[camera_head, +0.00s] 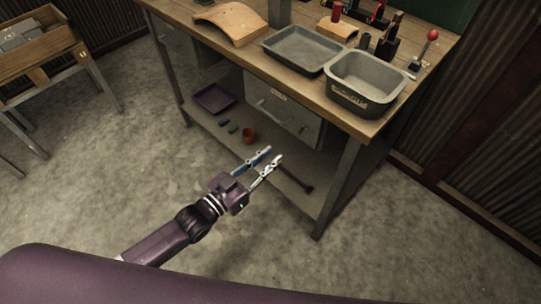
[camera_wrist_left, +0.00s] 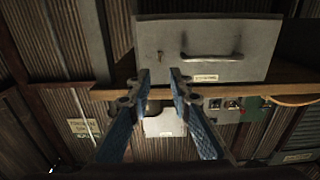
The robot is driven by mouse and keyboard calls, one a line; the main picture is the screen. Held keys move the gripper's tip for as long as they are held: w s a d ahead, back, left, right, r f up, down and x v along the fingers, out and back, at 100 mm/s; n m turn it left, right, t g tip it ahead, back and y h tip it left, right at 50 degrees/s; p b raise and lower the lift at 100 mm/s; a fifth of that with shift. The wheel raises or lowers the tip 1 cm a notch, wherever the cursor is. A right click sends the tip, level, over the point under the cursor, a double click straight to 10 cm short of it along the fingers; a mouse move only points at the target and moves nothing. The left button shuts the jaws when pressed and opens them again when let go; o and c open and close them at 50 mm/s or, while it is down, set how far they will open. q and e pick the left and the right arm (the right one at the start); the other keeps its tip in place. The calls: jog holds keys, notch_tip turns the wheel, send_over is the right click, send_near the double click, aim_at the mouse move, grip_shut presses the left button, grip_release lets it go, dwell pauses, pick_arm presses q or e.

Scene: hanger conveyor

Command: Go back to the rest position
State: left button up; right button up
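My left gripper (camera_head: 273,155) reaches up from the lower left in the head view, in front of the workbench (camera_head: 343,165). Its two fingers are parallel with a clear gap between them. Nothing is held. In the left wrist view the same gripper (camera_wrist_left: 160,75) shows its two blue-padded fingers apart and empty. Beyond them is a grey drawer unit (camera_wrist_left: 207,48) with a handle, which hangs under the bench top in the head view (camera_head: 283,113). My right gripper is in neither view.
On the bench top are a grey tray (camera_head: 303,50), a deep grey bin (camera_head: 352,100), a curved wooden piece (camera_head: 230,23) and a red-knobbed lever (camera_head: 423,50). The floor (camera_head: 90,190) at left is clear.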

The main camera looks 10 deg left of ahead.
pick_arm(q)
jog(key=s+a+f+n+g+y, duration=0.1)
jog(key=s+a+f+g+y, duration=0.2)
jog(key=f, duration=0.7)
jog(key=s+a+f+n+y, duration=0.1)
jog(key=s+a+f+y, duration=0.15)
jog(key=a+f, duration=0.45)
jog(key=s+a+f+n+g+y, duration=0.1)
jog(key=s+a+f+g+y, duration=0.15)
jog(key=f, duration=0.95)
jog(key=s+a+f+n+g+y, duration=0.1)
jog(key=s+a+f+g+y, duration=0.2)
jog(key=s+f, duration=1.05)
jog(key=s+f+g, duration=0.2)
jog(key=s, duration=0.9)
jog(key=s+f+g, duration=0.3)
jog(key=s, duration=0.8)
jog(key=shift+a+f+n, duration=0.2)
jog(key=shift+a+n, duration=0.1)
jog(key=shift+a, duration=0.15)
